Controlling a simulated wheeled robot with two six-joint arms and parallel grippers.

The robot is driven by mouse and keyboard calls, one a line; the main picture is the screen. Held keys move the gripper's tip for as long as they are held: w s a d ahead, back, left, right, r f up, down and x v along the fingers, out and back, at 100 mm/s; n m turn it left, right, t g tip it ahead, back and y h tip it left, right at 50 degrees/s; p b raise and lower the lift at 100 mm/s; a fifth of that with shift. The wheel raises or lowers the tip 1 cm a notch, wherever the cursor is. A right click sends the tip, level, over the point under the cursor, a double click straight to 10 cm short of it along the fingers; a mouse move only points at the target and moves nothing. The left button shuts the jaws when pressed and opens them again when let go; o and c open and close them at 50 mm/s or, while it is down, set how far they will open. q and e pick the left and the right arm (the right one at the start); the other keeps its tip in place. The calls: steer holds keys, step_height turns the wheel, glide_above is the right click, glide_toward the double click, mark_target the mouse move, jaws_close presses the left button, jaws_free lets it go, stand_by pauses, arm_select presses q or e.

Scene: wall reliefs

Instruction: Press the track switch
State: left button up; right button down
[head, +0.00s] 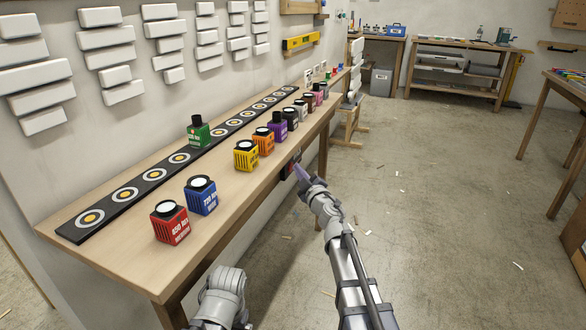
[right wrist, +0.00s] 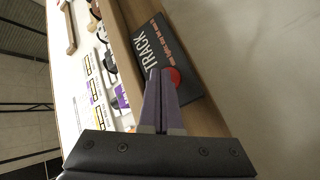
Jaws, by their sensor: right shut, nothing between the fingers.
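The track switch (right wrist: 157,61) is a dark plate lettered "TRACK" with a red round button (right wrist: 173,76), fixed to the front edge of the table. In the head view the plate (head: 289,170) shows small and dark, partly behind my gripper. My right gripper (head: 299,171) is shut and empty, its purple-grey fingers pointing at the plate. In the right wrist view the fingertips (right wrist: 161,73) overlap the red button's left side; whether they touch it I cannot tell. Only a part of my left arm shows at the bottom of the head view; its gripper is out of sight.
On the wooden table (head: 130,262) stand several labelled blocks, among them a red one (head: 170,222), a blue one (head: 201,195) and a green one (head: 199,132). A black strip with ring targets (head: 134,194) runs along the wall side. The floor at right is clear apart from scraps.

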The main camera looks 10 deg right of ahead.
steer(key=shift+s+d, duration=0.1)
steer(key=shift+d, duration=0.05)
steer(key=shift+s+d, duration=0.15)
steer(key=shift+d, duration=0.05)
stand_by(0.3)
steer(key=s+d, duration=0.3)
steer(key=d, duration=0.2)
steer(key=shift+s, duration=0.2)
stand_by(0.3)
